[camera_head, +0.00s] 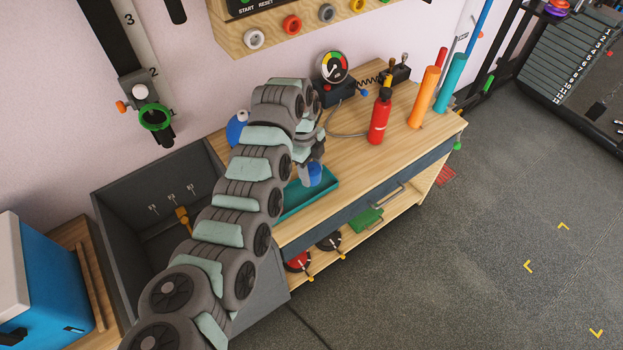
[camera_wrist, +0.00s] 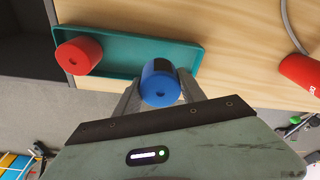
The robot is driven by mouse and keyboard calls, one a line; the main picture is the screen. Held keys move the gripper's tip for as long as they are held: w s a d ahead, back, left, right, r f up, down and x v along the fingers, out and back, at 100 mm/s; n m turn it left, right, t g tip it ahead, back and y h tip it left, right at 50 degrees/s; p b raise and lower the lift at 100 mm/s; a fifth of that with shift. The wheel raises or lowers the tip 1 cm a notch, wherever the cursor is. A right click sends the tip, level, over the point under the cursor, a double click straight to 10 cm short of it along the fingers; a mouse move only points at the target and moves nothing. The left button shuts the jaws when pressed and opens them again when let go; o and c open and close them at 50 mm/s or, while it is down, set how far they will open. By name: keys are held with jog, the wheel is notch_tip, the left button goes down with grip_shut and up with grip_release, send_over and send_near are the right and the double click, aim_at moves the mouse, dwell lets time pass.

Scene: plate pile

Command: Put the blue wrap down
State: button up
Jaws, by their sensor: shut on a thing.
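The blue wrap (camera_wrist: 160,84) is a short blue roll with a dark patch on its side and a small hole in its end. My gripper (camera_wrist: 161,88) is shut on it, one finger on each side. In the wrist view the wrap overlaps the near right part of a shallow teal tray (camera_wrist: 120,43). I cannot tell whether it touches the tray. In the head view the wrap (camera_head: 315,173) shows below my wrist, over the tray (camera_head: 322,195) at the bench's front edge. My arm hides part of the tray there.
A red roll (camera_wrist: 79,56) stands at the tray's left end. On the wooden bench (camera_head: 350,150) are a red bottle (camera_head: 380,117), a gauge (camera_head: 333,67) with a hose, and orange (camera_head: 424,97) and teal (camera_head: 450,82) cylinders. A dark sink-like bin (camera_head: 120,215) lies left.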

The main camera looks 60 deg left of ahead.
aim_at(312, 181)
jog(key=shift+f, duration=2.35)
jog(key=shift+f, duration=0.2)
jog(key=o, duration=1.4)
jog(key=shift+c, duration=0.2)
jog(key=shift+r, duration=0.1)
jog(key=r, duration=0.4)
jog(key=a+r, duration=0.1)
jog(key=r, duration=0.3)
jog(key=s+r+b, duration=0.1)
jog(key=r, duration=0.3)
jog(key=shift+a, duration=0.25)
